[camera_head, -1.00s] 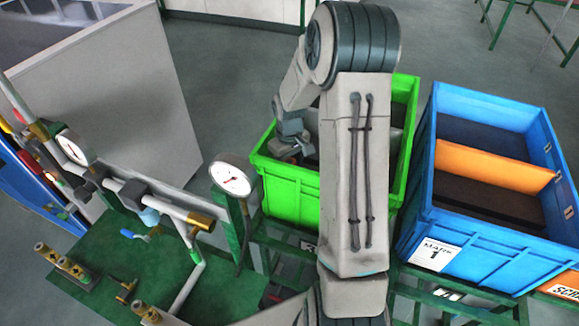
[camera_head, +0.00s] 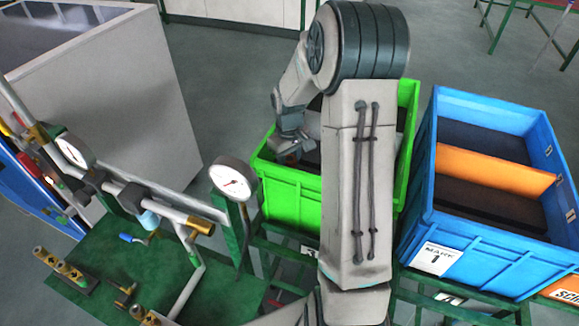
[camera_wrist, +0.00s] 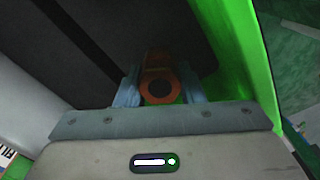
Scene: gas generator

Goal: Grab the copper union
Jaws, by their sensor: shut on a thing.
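The copper union (camera_wrist: 160,88) shows in the wrist view as an orange-brown ring with a dark hole. It sits between the two fingers of my gripper (camera_wrist: 158,90), which is shut on it. In the head view my gripper (camera_head: 294,148) is at the left side of the green crate (camera_head: 290,199), partly below its rim. The union cannot be made out in the head view. Whether it touches the crate's dark floor (camera_wrist: 80,85) is not clear.
The green crate's wall (camera_wrist: 235,60) is close on the right in the wrist view. A blue crate (camera_head: 470,250) with an orange divider stands to the right. A pressure gauge (camera_head: 233,180) and pipework on a green bench (camera_head: 225,285) are at the left.

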